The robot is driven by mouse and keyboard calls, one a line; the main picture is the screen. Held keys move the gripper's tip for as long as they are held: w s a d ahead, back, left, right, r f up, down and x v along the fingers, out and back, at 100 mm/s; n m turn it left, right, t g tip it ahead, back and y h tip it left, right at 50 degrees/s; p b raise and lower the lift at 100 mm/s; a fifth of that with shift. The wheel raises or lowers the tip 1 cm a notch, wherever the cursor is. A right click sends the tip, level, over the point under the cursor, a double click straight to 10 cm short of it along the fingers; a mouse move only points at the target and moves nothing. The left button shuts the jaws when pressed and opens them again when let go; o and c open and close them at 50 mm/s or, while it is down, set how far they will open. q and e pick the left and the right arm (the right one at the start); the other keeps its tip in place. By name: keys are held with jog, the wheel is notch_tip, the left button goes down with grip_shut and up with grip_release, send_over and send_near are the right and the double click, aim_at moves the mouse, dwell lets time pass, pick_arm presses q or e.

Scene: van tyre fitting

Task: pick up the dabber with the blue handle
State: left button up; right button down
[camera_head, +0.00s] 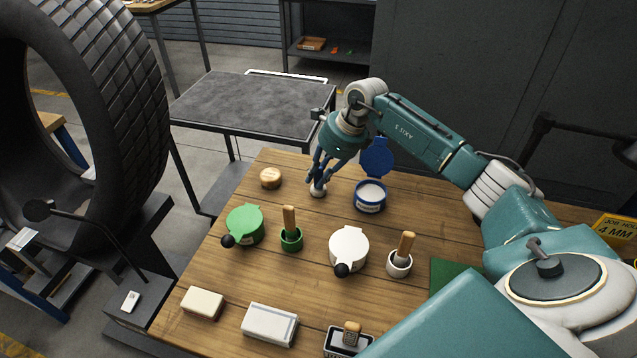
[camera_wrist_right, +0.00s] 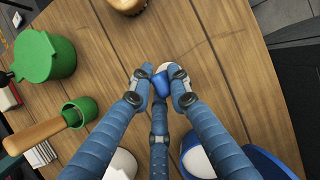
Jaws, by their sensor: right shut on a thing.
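My right gripper (camera_head: 318,180) points down at the far side of the wooden table, left of the blue pot. In the right wrist view its fingers (camera_wrist_right: 160,84) are closed around the blue handle of the dabber (camera_wrist_right: 160,81). My left gripper is not in view.
A lidded green pot (camera_head: 246,222), a green holder (camera_head: 291,240) with a wooden-handled dabber, a lidded white pot (camera_head: 349,245) and a white holder (camera_head: 399,267) stand nearer. A round wooden piece (camera_head: 271,178) lies left of the gripper. A large tyre (camera_head: 118,95) stands left.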

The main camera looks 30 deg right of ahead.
jog(key=shift+r, duration=0.15)
jog(key=shift+r, duration=0.65)
notch_tip(320, 180, up, 18)
jog(key=b, duration=0.3)
jog(key=shift+r, duration=0.25)
jog(key=shift+f, duration=0.1)
